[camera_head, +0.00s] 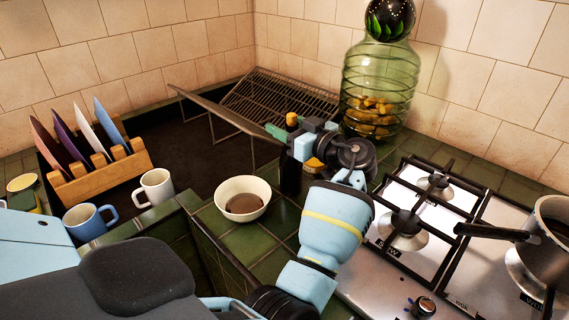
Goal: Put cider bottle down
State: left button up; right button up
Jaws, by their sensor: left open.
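A dark bottle (290,177), which looks like the cider bottle, is upright on the green tiled counter just behind and right of the white bowl. My left gripper (301,142) is open at the bottle's upper part. Its wrist and fingers hide much of the bottle's top and right side, and I cannot tell whether a finger touches it. My right gripper is out of view.
A white bowl (243,184) with brown contents stands close left of the bottle. A wire rack (270,98) and a large green glass jar (381,85) are behind. A gas hob (405,255) with a pot (550,228) is right. Mugs (155,187) and a wooden plate rack (100,172) are left.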

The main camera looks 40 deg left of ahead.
pick_arm(q)
jog(key=shift+a, duration=0.25)
jog(key=shift+d, duration=0.2)
jog(key=shift+c, duration=1)
grip_shut()
